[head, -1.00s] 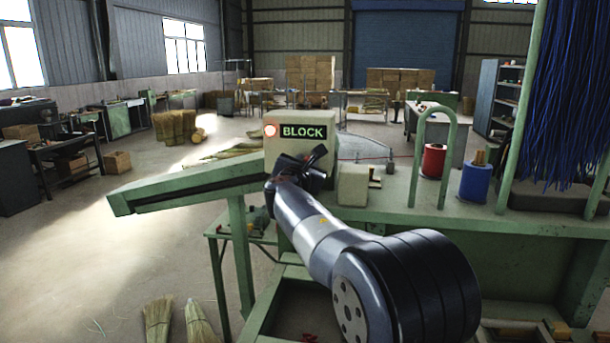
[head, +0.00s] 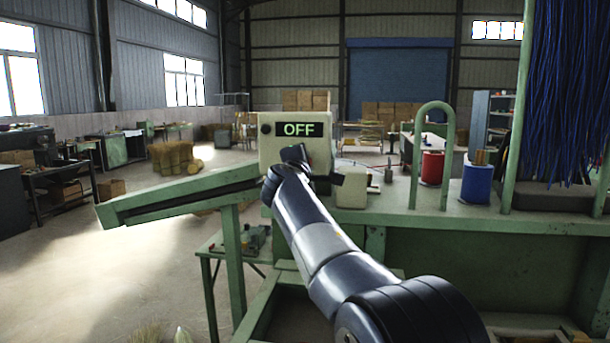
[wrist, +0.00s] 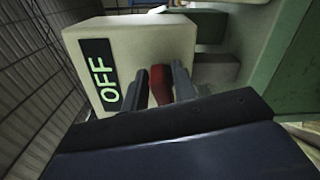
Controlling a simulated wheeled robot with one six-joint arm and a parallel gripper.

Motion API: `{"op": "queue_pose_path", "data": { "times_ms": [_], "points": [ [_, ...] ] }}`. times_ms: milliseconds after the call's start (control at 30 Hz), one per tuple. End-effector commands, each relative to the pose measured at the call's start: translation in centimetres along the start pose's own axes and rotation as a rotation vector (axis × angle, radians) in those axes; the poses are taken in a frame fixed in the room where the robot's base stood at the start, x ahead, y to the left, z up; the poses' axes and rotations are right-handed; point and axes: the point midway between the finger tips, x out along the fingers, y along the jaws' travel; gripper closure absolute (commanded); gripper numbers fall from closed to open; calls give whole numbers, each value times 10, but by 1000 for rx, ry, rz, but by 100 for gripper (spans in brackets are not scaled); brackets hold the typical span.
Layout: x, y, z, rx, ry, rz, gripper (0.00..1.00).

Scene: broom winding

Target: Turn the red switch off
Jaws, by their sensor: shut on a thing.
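The red switch (wrist: 161,85) shows in the wrist view on the front face of a pale control box (wrist: 163,38). My gripper (wrist: 160,84) has its two dark fingers on either side of the switch, shut on it. In the head view the box (head: 268,156) stands on the green machine and its display (head: 299,130) reads OFF in green letters. My gripper (head: 296,158) is against the front of the box there, and my arm hides the switch.
A green sloping arm (head: 160,200) of the machine reaches left from the box. A green hoop (head: 448,125), a red spool (head: 432,168), a blue spool (head: 476,185) and hanging blue bristles (head: 570,90) stand to the right. Open floor lies at the left.

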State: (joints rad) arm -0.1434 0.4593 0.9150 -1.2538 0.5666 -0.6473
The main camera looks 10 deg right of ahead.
Motion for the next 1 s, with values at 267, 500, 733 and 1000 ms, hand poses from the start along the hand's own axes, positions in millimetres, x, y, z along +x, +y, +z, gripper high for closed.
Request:
{"op": "queue_pose_path", "data": {
  "times_ms": [267,500,733,1000],
  "points": [
    [0,-6,-1,181,-1,-2,96],
    [0,-6,-1,265,0,-3,96],
    [0,-5,-1,291,-1,-3,96],
    [0,-5,-1,292,-1,-4,96]
  ]
}}
